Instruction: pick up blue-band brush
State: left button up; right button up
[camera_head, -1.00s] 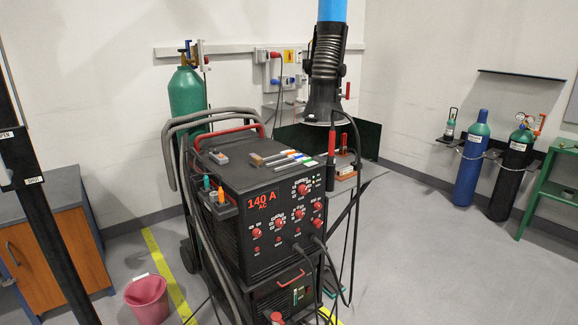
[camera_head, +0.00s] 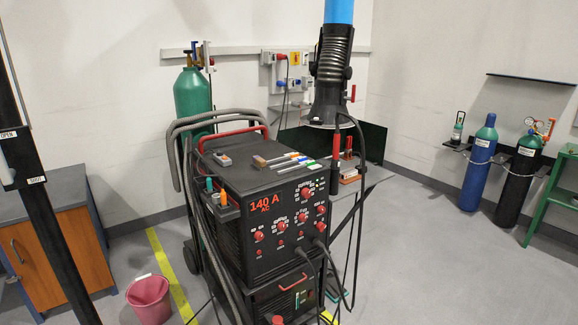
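Several small brushes lie side by side on the black top of the welding machine (camera_head: 238,166), near its right edge. One of them shows a blue band; I take it as the blue-band brush (camera_head: 299,158). A green-marked one (camera_head: 309,163) lies beside it, toward the front. They are small here, so where each brush begins and ends is hard to make out. Neither of my grippers is in view.
A black extraction hood (camera_head: 328,85) hangs behind the brushes. Hoses and cables loop along the machine's left and right sides. A grey-orange unit (camera_head: 222,159) sits on its top. A pink bucket (camera_head: 149,298) stands on the floor. A dark post (camera_head: 36,205) is at left.

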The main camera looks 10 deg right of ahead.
aim_at(259, 163)
jog(key=i+j+z, duration=0.15)
jog(key=z, duration=0.3)
jog(key=i+j+z, duration=0.2)
jog(key=z, duration=0.3)
